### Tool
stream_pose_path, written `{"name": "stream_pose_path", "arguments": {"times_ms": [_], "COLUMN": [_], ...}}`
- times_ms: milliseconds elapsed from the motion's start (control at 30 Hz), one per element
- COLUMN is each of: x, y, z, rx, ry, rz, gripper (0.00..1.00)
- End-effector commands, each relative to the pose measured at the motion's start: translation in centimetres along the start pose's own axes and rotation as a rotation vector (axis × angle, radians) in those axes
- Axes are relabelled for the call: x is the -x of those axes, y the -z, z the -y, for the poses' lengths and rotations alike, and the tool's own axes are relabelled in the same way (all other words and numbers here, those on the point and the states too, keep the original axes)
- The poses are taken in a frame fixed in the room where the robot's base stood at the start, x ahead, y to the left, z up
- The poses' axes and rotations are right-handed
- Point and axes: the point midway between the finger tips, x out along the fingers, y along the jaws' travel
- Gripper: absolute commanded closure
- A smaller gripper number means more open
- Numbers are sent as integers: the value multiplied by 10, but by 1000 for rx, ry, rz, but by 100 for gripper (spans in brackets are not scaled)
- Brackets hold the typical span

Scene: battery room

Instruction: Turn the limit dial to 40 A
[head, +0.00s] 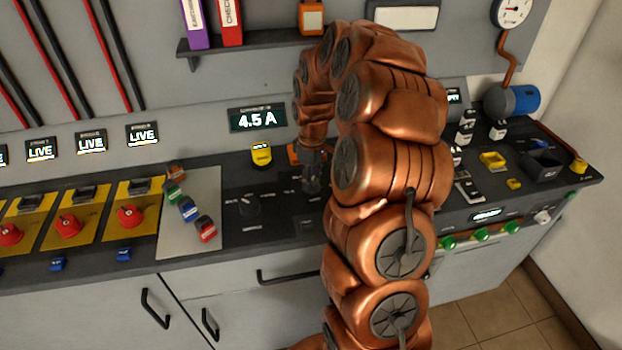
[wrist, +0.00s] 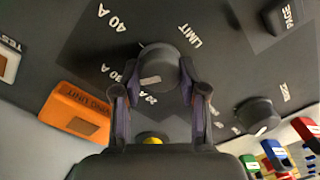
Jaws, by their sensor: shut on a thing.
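The limit dial (wrist: 157,63) is a round dark knob on the black panel, with LIMIT printed beside it. Its marks include 40 A (wrist: 122,17) at the upper left and 30 A and 20 A lower down. A pale mark on the dial's side lies toward the lower marks; its exact setting is unclear. My gripper (wrist: 156,78) is shut on the dial, one finger on each side. In the head view my gripper (head: 311,182) points down at the panel, and it and my arm hide the dial. The display (head: 257,119) reads 4.5 A.
A second dark knob (wrist: 257,116) stands near the dial. An orange unit (wrist: 76,112) and a yellow-topped object (head: 261,155) are close by. A PAGE button (wrist: 283,16) is at the upper right. Colored blocks (head: 188,208) lie on a grey plate left of the panel.

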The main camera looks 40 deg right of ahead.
Motion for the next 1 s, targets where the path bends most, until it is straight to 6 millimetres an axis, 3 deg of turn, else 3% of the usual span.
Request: {"name": "stream_pose_path", "arguments": {"times_ms": [367,1000], "x": [-4,-3], "y": [-1,-1], "z": [-1,-2], "rx": [-131,-709], "ry": [-1,-3], "rz": [-4,-24], "gripper": [93,93]}}
